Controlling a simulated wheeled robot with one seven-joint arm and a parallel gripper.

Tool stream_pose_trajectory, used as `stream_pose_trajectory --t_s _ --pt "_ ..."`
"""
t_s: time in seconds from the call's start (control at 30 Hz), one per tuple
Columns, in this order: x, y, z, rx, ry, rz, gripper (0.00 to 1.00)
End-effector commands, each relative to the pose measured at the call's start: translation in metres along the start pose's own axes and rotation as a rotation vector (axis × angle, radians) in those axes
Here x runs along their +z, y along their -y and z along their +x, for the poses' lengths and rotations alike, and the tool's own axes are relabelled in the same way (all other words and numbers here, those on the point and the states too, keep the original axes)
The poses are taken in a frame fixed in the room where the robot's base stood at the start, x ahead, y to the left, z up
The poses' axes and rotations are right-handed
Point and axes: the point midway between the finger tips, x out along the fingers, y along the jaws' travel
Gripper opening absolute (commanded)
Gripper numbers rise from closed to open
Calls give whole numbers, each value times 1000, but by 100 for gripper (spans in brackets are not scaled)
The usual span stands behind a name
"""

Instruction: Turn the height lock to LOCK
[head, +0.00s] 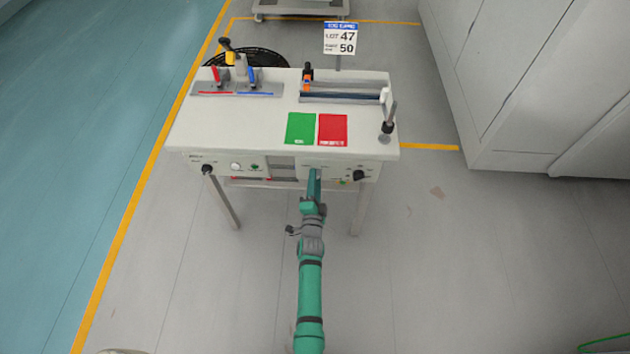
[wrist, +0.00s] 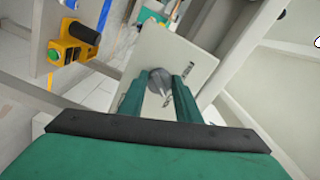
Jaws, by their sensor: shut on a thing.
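The height lock appears to be the grey round knob (wrist: 160,78) on a light panel (wrist: 170,50) in the wrist view. My gripper (wrist: 159,88) has its two green fingers on either side of the knob and is shut on it. Small dark marks show on the panel beside the knob, but their lettering is too small to read, so I cannot tell which position the knob points to. In the head view my gripper (head: 314,180) is at the front face of the white bench (head: 230,137) and hides the knob.
Black knobs sit on the bench front at left (head: 207,169) and right (head: 360,176). Green (head: 300,128) and red (head: 332,129) cards lie on top. A yellow fixture with a black handle (wrist: 78,40) shows in the wrist view. Floor is clear around my arm.

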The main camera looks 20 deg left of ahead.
Motion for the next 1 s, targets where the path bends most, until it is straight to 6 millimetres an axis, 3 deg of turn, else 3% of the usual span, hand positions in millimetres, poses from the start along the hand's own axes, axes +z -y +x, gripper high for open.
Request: stream_pose_trajectory --t_s 0.3,0.8,0.83,0.9,1.0 --pt "0 -2 -2 2 -1 108 8" --pt "0 -2 -2 3 -1 126 8" --pt "0 -2 -2 3 -1 126 33" --pt "0 -2 -2 3 -1 126 49" --pt "-2 -2 -2 3 -3 125 49"
